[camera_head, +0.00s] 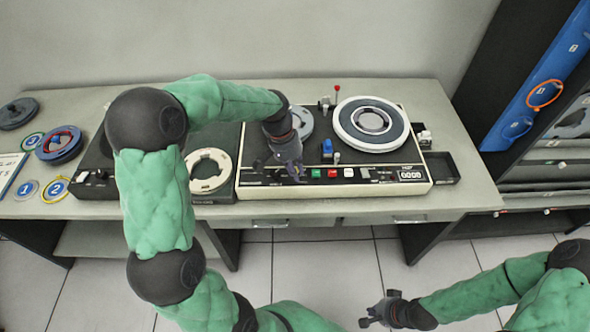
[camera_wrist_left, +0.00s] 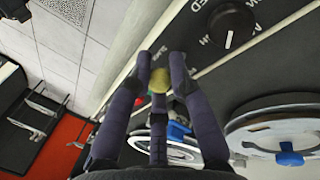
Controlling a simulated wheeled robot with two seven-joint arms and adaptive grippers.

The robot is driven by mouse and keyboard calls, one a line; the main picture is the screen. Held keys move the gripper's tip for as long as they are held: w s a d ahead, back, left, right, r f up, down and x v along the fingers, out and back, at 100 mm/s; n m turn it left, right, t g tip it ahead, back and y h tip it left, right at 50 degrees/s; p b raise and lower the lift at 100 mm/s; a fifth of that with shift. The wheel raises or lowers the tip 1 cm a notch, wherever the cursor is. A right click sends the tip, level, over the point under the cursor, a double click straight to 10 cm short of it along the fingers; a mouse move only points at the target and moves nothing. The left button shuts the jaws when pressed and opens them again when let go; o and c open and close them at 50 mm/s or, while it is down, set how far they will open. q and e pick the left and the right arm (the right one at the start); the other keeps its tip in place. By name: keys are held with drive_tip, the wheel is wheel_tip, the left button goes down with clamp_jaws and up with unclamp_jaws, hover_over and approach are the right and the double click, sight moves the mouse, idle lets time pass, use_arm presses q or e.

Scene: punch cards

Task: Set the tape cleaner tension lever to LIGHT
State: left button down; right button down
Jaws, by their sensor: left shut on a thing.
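My left gripper (camera_head: 291,170) is over the front left part of the cream-edged tape machine (camera_head: 430,186). In the left wrist view my left gripper (camera_wrist_left: 159,75) has its dark fingers shut around a small yellow-olive knob (camera_wrist_left: 159,82). It appears to be a lever knob, but its shaft is hidden by the fingers. Small print lies beside it on the panel; I cannot read it, so the lever's setting is unclear. My right gripper (camera_head: 380,312) is low at the front, away from the table; its fingers are too small to judge.
A black rotary knob (camera_wrist_left: 232,25) is near my left fingers. A large reel (camera_head: 371,122) and a red-tipped lever (camera_head: 337,88) are on the machine. A cream ring (camera_head: 209,158) lies left of it. Several reels lie at the table's left end. A blue rack (camera_head: 530,85) stands at right.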

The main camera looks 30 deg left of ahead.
use_arm(q)
drive_tip(key=shift+w+a+r+g+h+p, duration=0.2)
drive_tip(key=shift+w+g+h+p, duration=0.3)
drive_tip(key=shift+p, duration=1.1)
drive_tip(key=shift+w+a+r+g+h+p, duration=0.25)
drive_tip(key=shift+g+p, duration=0.45)
drive_tip(key=shift+p, duration=0.9)
drive_tip(key=shift+w+a+f+n+g+h+p, duration=0.25)
drive_tip(key=shift+g+h+p, duration=0.3)
drive_tip(key=shift+p, duration=0.45)
drive_tip(key=shift+d, duration=0.15)
drive_tip(key=c, duration=1.1)
unclamp_jaws()
drive_tip(key=shift+f, duration=0.1)
drive_tip(key=v, duration=1.2)
drive_tip(key=shift+d, duration=0.1)
